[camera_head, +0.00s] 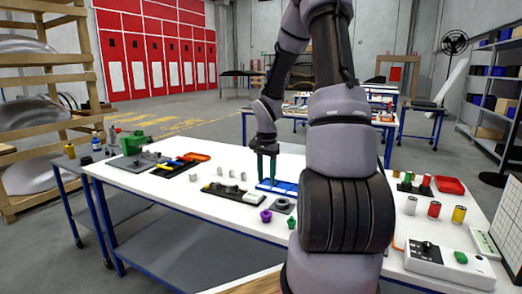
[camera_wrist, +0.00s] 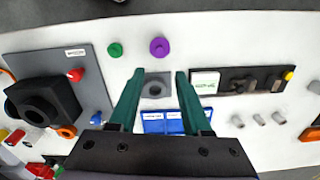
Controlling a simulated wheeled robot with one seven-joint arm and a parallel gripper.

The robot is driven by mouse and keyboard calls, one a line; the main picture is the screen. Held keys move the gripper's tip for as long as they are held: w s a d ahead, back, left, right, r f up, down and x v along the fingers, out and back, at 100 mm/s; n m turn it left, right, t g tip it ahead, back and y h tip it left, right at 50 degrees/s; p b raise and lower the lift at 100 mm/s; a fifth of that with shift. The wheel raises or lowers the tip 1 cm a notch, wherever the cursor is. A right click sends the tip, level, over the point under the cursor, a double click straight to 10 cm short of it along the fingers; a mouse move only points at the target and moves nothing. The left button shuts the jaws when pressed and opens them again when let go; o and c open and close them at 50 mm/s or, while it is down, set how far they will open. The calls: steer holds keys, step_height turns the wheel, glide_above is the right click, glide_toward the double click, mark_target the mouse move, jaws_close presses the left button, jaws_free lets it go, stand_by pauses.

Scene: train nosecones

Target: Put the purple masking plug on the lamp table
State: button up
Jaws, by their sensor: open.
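The purple masking plug (camera_head: 266,216) stands on the white worktable (camera_head: 132,183), near its front edge; it also shows in the wrist view (camera_wrist: 160,47), beyond the fingertips. My gripper (camera_head: 267,180) points down above the table, behind the plug, with its green fingers apart and empty. In the wrist view, a grey block with a hole (camera_wrist: 155,88) shows between the fingers (camera_wrist: 160,76). I cannot tell which table is the lamp table; no lamp is clear in view.
A green plug (camera_head: 291,224) stands right beside the purple one. Blue trays (camera_head: 285,187) lie under my gripper, and a black strip fixture (camera_head: 225,192) lies left of the plug. A grey side table (camera_head: 75,163) with bottles is at left; more tables (camera_head: 425,106) stand behind.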

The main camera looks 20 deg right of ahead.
steer(key=s+a+r+n+t, duration=0.2)
steer(key=s+a+r, duration=0.15)
steer(key=r, duration=0.55)
steer(key=s+a+r+n+t, duration=0.1)
steer(key=s+a+r+n, duration=0.2)
steer(key=r, duration=0.6)
steer(key=s+a+r+n+t+y, duration=0.1)
steer(key=s+a+r+t, duration=0.1)
steer(key=s+r, duration=0.3)
steer(key=s+a+r+n+t+y, duration=0.1)
steer(key=s+a+r, duration=0.3)
steer(key=s, duration=0.4)
steer(key=shift+a+r+n+t, duration=0.25)
steer(key=shift+r+n+t, duration=0.25)
steer(key=shift+r+n, duration=0.1)
steer(key=shift+w+d, duration=0.1)
